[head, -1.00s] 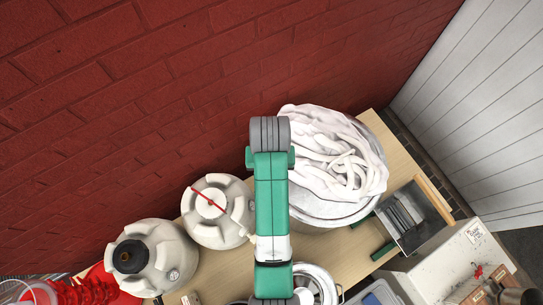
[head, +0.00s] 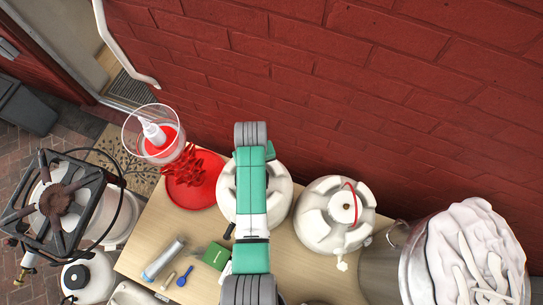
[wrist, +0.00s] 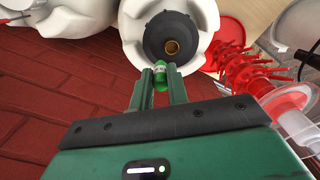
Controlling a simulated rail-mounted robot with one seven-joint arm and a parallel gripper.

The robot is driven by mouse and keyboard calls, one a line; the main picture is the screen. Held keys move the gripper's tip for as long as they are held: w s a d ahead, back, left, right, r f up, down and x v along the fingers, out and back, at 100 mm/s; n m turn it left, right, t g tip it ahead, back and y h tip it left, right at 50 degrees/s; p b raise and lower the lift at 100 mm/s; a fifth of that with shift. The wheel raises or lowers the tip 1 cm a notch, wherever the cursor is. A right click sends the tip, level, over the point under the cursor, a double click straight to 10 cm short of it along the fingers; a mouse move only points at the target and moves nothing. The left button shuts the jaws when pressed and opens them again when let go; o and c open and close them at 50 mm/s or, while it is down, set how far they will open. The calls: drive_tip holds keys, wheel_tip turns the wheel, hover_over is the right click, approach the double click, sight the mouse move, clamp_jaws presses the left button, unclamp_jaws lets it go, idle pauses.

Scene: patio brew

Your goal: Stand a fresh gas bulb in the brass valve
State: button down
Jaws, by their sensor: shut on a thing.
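My gripper (wrist: 161,92) is shut on a small green gas bulb (wrist: 160,76) with a pale label, held at its fingertips in the wrist view. The brass valve (wrist: 172,46) is a small round ring with a dark opening in the black top (wrist: 153,34) of a white keg (wrist: 134,30). The bulb's end appears just short of the valve in the picture; I cannot tell the height gap between them. In the head view the keg (head: 227,188) stands beneath my green arm, which hides its black top, the valve, my gripper and the bulb.
Small tools and a green box (head: 216,256) lie in front.

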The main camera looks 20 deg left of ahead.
drive_tip(key=shift+s+a+f+n, duration=0.2)
drive_tip(key=shift+a+f+n, duration=0.3)
drive_tip(key=shift+a+f, duration=0.6)
drive_tip(key=shift+a, duration=0.1)
wheel_tip(320, 180, down, 4)
drive_tip(key=b, duration=0.4)
drive_tip(key=shift+b, duration=0.3)
drive_tip(key=shift+s+r+p, duration=0.1)
drive_tip(key=shift+p, duration=0.3)
drive_tip(key=shift+f+b, duration=0.85)
drive_tip(key=shift+f, duration=0.35)
